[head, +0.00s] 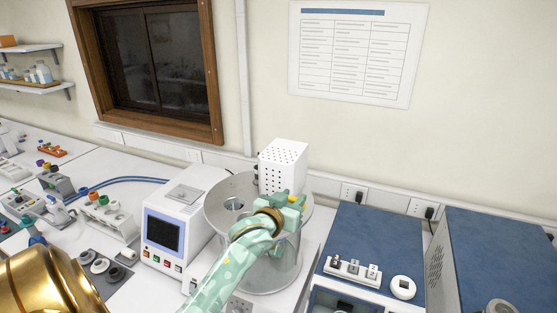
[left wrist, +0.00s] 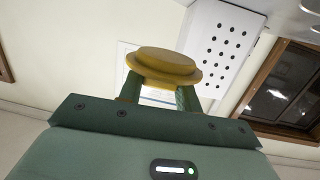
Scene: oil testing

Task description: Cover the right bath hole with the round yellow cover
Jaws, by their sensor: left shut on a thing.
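The round yellow cover (left wrist: 163,67) is pinched between the fingers of my left gripper (left wrist: 160,92), seen in the left wrist view. In the head view my left gripper (head: 288,207) is over the right part of the round metal bath (head: 282,268), in front of the white perforated box. The cover is mostly hidden there. An open hole (head: 234,204) shows on the left of the bath lid. The right hole is hidden behind my left arm and gripper, so I cannot tell the gap between cover and hole. My right gripper is not in view.
The white perforated box (head: 284,166) rises at the bath's back. A white instrument with a dark screen (head: 165,233) stands close on the left. Blue-topped units (head: 362,238) stand on the right. Racks and small bottles crowd the left bench.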

